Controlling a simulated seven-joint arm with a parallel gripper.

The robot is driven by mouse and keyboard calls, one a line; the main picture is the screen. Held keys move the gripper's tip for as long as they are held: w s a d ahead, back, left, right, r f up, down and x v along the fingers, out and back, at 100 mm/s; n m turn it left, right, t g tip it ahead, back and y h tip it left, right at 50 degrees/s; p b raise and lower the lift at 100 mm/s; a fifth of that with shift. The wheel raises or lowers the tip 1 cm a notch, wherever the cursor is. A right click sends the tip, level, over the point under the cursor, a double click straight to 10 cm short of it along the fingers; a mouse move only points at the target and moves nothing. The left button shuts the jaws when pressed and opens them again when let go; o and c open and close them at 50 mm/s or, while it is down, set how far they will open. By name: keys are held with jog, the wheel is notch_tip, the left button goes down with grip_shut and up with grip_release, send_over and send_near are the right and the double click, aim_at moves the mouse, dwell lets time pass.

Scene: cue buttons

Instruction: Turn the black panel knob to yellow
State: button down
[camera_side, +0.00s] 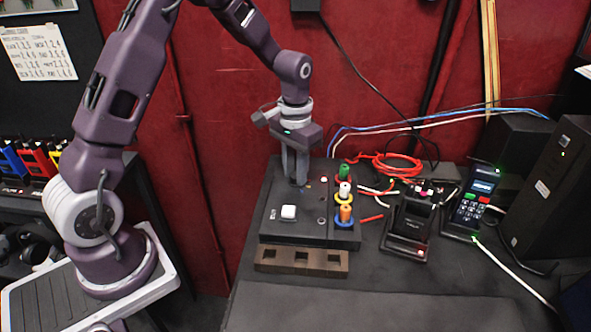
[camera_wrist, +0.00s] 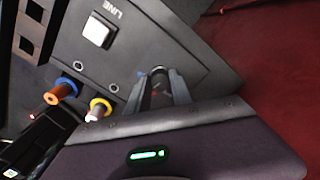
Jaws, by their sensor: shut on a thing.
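The black panel (camera_side: 308,222) lies on the table, with a white square button (camera_side: 289,212) marked LINE. My gripper (camera_side: 298,182) points down at the panel's far part, its fingertips close together at the panel surface. In the wrist view the fingertips (camera_wrist: 159,73) are also close together, low over the panel (camera_wrist: 150,40). My gripper is shut on the black knob, which is mostly hidden between the fingers. A small blue mark (camera_wrist: 140,74) shows beside the fingers. I cannot see the knob's pointer or tell which colour it faces.
Green (camera_side: 343,172), white (camera_side: 345,190) and orange (camera_side: 346,213) plugs stand along the panel's right edge. A brown block with square holes (camera_side: 275,262) lies in front. A black cradle (camera_side: 408,225) and a handheld phone-like device (camera_side: 470,208) stand to the right, with loose cables behind.

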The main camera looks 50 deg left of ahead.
jog(key=shift+m, duration=0.5)
dwell(0.3)
jog(key=c, duration=1.1)
grip_release()
jog(key=shift+c, duration=0.2)
jog(key=shift+r, duration=0.1)
